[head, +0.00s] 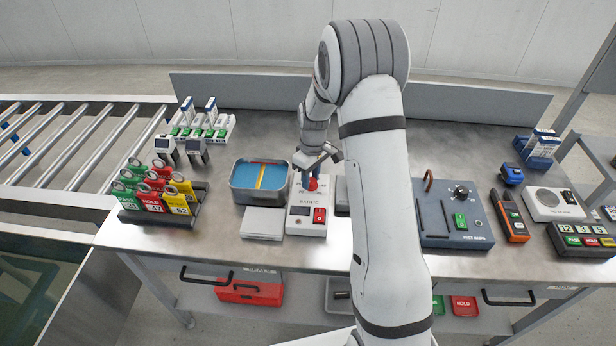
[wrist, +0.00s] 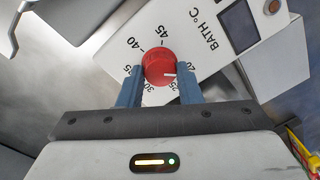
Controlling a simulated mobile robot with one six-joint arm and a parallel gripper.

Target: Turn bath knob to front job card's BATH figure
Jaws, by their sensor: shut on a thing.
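The red bath knob (wrist: 160,67) sits on a white control box (head: 306,226) labelled BATH °C; in the head view the knob (head: 310,184) is partly hidden by my gripper. My gripper (wrist: 160,88) is shut on the knob, one blue finger on each side. The knob's white mark points right in the wrist view, toward the low-number side of the dial; the nearest figure is partly hidden by a finger. The 40 and 45 marks are readable above the knob. I cannot make out a job card or its BATH figure.
A tray of blue liquid (head: 261,181) stands left of the box, with a rack of coloured tags (head: 158,202) farther left. The box's red switch (head: 319,215) is close to the knob. A dark test unit (head: 452,214) is right of my arm.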

